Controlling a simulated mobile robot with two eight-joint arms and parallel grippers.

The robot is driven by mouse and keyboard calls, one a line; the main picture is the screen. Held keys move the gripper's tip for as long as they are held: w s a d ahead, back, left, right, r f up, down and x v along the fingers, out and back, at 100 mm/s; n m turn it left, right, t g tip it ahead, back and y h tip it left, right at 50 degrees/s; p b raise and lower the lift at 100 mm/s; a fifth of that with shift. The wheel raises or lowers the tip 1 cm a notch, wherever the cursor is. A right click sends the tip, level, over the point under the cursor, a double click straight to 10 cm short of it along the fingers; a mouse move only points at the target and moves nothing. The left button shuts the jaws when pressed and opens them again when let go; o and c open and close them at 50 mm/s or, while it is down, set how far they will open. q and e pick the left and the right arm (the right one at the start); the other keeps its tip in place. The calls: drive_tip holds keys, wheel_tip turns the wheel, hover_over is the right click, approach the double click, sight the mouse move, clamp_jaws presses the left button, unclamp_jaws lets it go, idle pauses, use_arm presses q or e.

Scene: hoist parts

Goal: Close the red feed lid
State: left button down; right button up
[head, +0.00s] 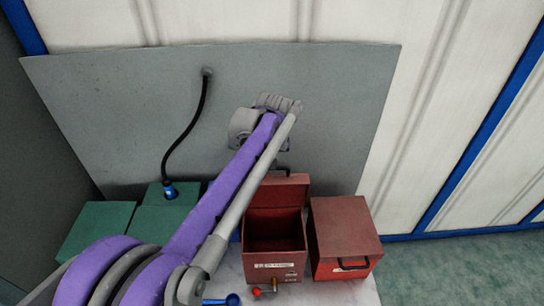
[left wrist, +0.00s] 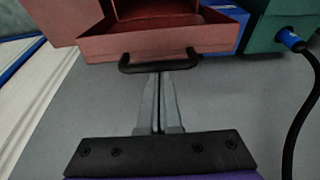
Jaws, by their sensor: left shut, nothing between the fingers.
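The red feed box (head: 274,262) stands open, its red lid (head: 280,192) raised at the back. The lid also shows in the left wrist view (left wrist: 185,42), with a black bar handle (left wrist: 160,62) on its edge. My left gripper (left wrist: 161,76) is shut and empty. Its fingertips are right at the middle of the handle; I cannot tell whether they touch it. In the head view my purple left arm reaches over the boxes and hides the left fingers. My right gripper is in neither view.
A second red box (head: 345,230), closed, with a black handle, stands close on the right. Green boxes (head: 165,215) stand left, one with a black hose (head: 187,140) running to the grey back panel (head: 120,110). Small blue (head: 232,299) and red (head: 257,291) knobs are in front.

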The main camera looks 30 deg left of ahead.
use_arm(q)
drive_tip(key=s+d+f+t+y+b, duration=0.2)
drive_tip(key=s+d+f+t, duration=0.15)
drive_tip(key=s, duration=0.25)
drive_tip(key=s+d+f+t+y+b, duration=0.2)
drive_tip(key=s+d+f+t+b, duration=0.1)
drive_tip(key=s+d+f, duration=0.3)
drive_tip(key=s+d+f+t+y+b, duration=0.1)
drive_tip(key=s+f+t+b, duration=0.1)
drive_tip(key=f+b, duration=0.4)
drive_tip(key=s+f+t+y+b, duration=0.1)
drive_tip(key=s+f+t+b, duration=0.1)
drive_tip(key=s+f+b, duration=0.2)
drive_tip(key=shift+s+d+f+y+b, duration=0.2)
drive_tip(key=shift+d+f+y+b, duration=0.2)
drive_tip(key=shift+f+b, duration=1.4)
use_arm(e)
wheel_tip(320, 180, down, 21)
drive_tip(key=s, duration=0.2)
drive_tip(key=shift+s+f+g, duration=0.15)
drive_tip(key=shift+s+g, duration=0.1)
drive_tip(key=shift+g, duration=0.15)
use_arm(q)
drive_tip(key=shift+f+t, duration=0.15)
drive_tip(key=shift+t, duration=0.2)
